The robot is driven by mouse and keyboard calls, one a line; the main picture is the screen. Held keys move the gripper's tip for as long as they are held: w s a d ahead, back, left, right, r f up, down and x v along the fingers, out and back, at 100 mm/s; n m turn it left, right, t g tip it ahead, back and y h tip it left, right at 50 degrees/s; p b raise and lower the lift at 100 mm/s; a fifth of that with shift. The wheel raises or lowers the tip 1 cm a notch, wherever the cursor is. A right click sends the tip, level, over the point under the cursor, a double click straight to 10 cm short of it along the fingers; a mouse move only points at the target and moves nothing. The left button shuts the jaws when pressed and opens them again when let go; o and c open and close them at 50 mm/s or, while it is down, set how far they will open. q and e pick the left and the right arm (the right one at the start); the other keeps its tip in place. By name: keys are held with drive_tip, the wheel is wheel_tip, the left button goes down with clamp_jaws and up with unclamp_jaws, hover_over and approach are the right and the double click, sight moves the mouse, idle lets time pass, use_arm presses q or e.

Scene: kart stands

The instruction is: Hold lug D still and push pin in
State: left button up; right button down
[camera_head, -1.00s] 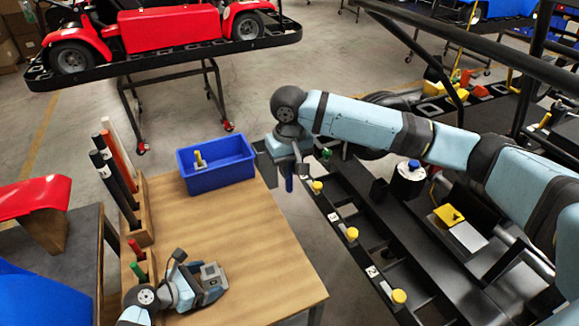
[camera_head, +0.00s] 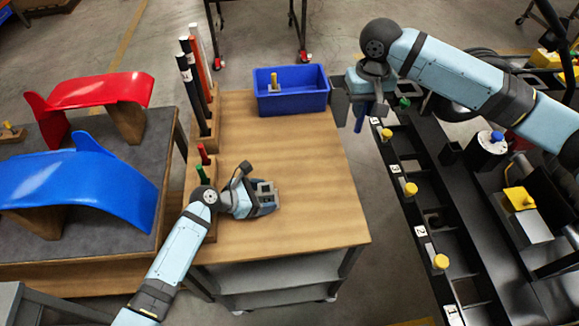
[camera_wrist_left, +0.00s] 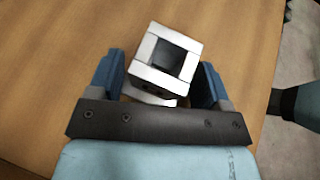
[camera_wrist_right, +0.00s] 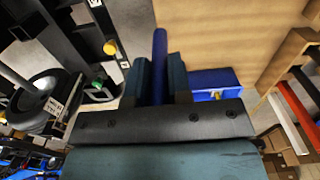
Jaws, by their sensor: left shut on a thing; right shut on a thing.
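My left gripper (camera_head: 266,197) is shut on a grey metal block (camera_wrist_left: 165,62) with a square opening, low over the wooden table (camera_head: 320,215). The block sits between the two blue fingers in the left wrist view and looks tilted there. I cannot make out a letter D on it. My right gripper (camera_head: 362,115) is beside the table's far right corner, between the table and the black rail. It is shut on a dark blue rod (camera_wrist_right: 160,62), which points away from the palm between the fingers. The rod and the block are well apart.
A blue bin (camera_head: 292,103) with a yellow-topped pin (camera_head: 274,82) stands at the table's far edge. A wooden rack (camera_head: 203,150) with coloured rods is on its left. A black rail with numbered labels and yellow knobs (camera_head: 411,189) runs along the right. The table's middle is clear.

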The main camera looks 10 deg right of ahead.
drive_tip(key=s+a+f+n, duration=0.1)
drive_tip(key=s+a+n, duration=0.1)
drive_tip(key=a+n, duration=0.65)
drive_tip(key=s+a+f+n, duration=0.1)
drive_tip(key=s+a+n, duration=0.25)
drive_tip(key=a, duration=1.05)
use_arm(q)
drive_tip(key=shift+f, duration=0.1)
use_arm(e)
wheel_tip(320, 180, down, 10)
drive_tip(key=a+n, duration=0.1)
drive_tip(key=shift+w+f, duration=0.15)
drive_tip(key=shift+w, duration=0.1)
use_arm(q)
drive_tip(key=shift+s, duration=0.1)
use_arm(e)
drive_tip(key=shift+f, duration=0.6)
drive_tip(key=c, duration=1.1)
unclamp_jaws()
drive_tip(key=shift+o, duration=0.2)
